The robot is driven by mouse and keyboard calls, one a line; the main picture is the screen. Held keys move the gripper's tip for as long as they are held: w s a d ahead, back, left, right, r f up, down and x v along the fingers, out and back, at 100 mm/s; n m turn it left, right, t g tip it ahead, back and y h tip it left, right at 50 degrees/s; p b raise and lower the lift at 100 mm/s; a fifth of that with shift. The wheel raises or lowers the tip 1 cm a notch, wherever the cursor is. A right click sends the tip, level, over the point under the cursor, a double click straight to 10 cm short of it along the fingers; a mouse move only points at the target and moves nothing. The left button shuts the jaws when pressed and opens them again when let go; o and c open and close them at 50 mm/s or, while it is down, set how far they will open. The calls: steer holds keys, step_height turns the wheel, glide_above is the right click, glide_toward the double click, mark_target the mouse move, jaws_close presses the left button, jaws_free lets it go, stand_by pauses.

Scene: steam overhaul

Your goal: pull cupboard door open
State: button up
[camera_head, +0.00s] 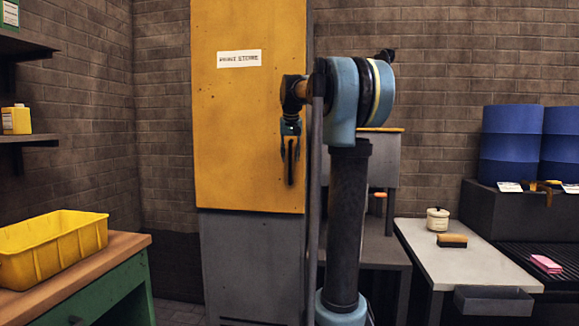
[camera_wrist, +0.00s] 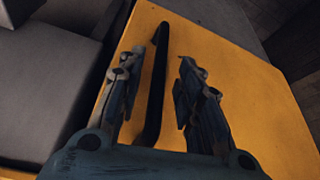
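The cupboard door (camera_head: 245,110) is a tall orange-yellow panel with a white label and looks shut in the head view. It fills much of the wrist view (camera_wrist: 255,95). Its handle is a black bar (camera_wrist: 157,85), seen between my two fingers in the wrist view. My gripper (camera_wrist: 163,60) is open at the handle, with gaps visible on both sides of the bar; the left finger is closer to it. In the head view my gripper (camera_head: 290,155) is at the door's right side, where its dark fingers are hard to tell from the handle.
A yellow bin (camera_head: 55,250) sits on a green workbench (camera_head: 105,285) at left. A pale table (camera_head: 470,265) with a pot (camera_head: 437,219) and a brush (camera_head: 452,240) stands at right. Blue drums (camera_head: 510,145) stand behind. The cupboard's lower part (camera_head: 250,260) is grey.

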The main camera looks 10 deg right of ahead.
mark_target(290, 158)
steer(key=shift+x, duration=2.1)
jaws_close()
